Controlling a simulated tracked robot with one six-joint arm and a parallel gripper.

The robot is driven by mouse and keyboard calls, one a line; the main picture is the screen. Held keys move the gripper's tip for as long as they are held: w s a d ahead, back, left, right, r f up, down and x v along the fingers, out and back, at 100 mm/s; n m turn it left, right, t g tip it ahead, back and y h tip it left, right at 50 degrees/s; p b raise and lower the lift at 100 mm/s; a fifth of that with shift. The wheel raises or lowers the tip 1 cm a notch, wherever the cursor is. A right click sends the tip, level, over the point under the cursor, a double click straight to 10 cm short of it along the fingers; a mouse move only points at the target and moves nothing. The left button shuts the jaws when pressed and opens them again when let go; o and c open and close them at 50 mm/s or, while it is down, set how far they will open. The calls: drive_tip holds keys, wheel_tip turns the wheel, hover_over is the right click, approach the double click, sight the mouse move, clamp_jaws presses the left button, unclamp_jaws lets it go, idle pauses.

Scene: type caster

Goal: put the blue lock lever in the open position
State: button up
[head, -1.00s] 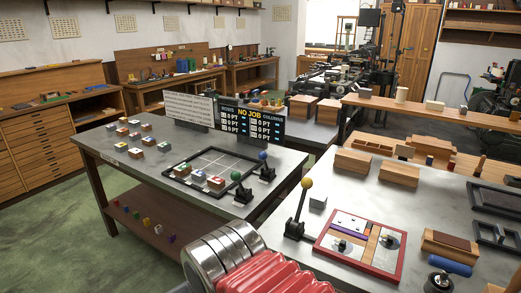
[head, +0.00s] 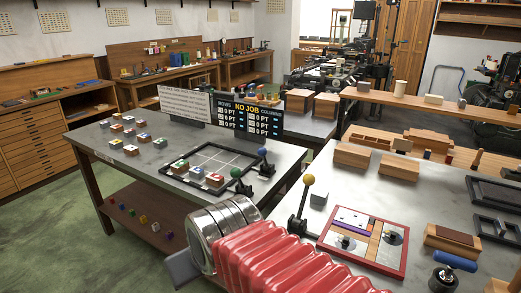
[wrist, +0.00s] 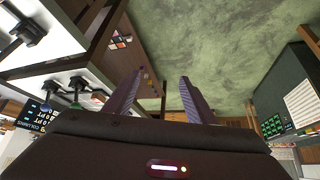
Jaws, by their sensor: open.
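The blue lock lever (head: 262,153) has a round blue knob on a short black arm and dark base. It stands upright at the right edge of the left table, beside the black frame (head: 196,184). A similar green-knobbed lever (head: 235,173) stands just nearer and to its left. My arm covers the lower middle of the head view.
A yellow-knobbed lever (head: 308,180) stands on the right table near a red-framed tray (head: 318,243). The scoreboard (head: 247,117) stands behind the blue lever. Small coloured blocks (head: 131,150) sit on the left table. Green floor (head: 60,235) is clear at the left.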

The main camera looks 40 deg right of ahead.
sight(265, 158)
drive_tip(key=w+d+r+m+t+h, duration=0.1)
drive_tip(key=w+d+t, duration=0.1)
drive_tip(key=w+d, duration=0.45)
drive_tip(key=w+d+r+m+t+h, duration=0.1)
drive_tip(key=w+d+r, duration=0.15)
drive_tip(key=w, duration=0.75)
drive_tip(key=w+d+f+m+t+h, duration=0.1)
drive_tip(key=w+d, duration=0.4)
drive_tip(key=d, duration=0.3)
drive_tip(key=w+d+f+t+h, duration=0.1)
drive_tip(key=w+d+t+h, duration=0.1)
drive_tip(key=w+d, duration=0.3)
drive_tip(key=w+d+f+m+t+h, duration=0.1)
drive_tip(key=w+d, duration=0.4)
drive_tip(key=d, duration=0.6)
drive_tip(key=shift+w+d+f+m+t+h, duration=0.3)
drive_tip(key=shift+d+f+t+h, duration=0.1)
drive_tip(key=shift+h, duration=0.2)
drive_tip(key=s+d+f+m+h, duration=0.1)
drive_tip(key=d+f+h, duration=0.1)
drive_tip(key=d+f, duration=0.4)
drive_tip(key=d, duration=0.4)
drive_tip(key=shift+s+h, duration=0.3)
drive_tip(key=shift+h, duration=0.1)
drive_tip(key=shift+w+d+f, duration=0.1)
drive_tip(key=shift+w+d, duration=0.05)
drive_tip(key=x, duration=1.3)
drive_tip(key=shift+w, duration=0.3)
drive_tip(key=shift+d, duration=0.1)
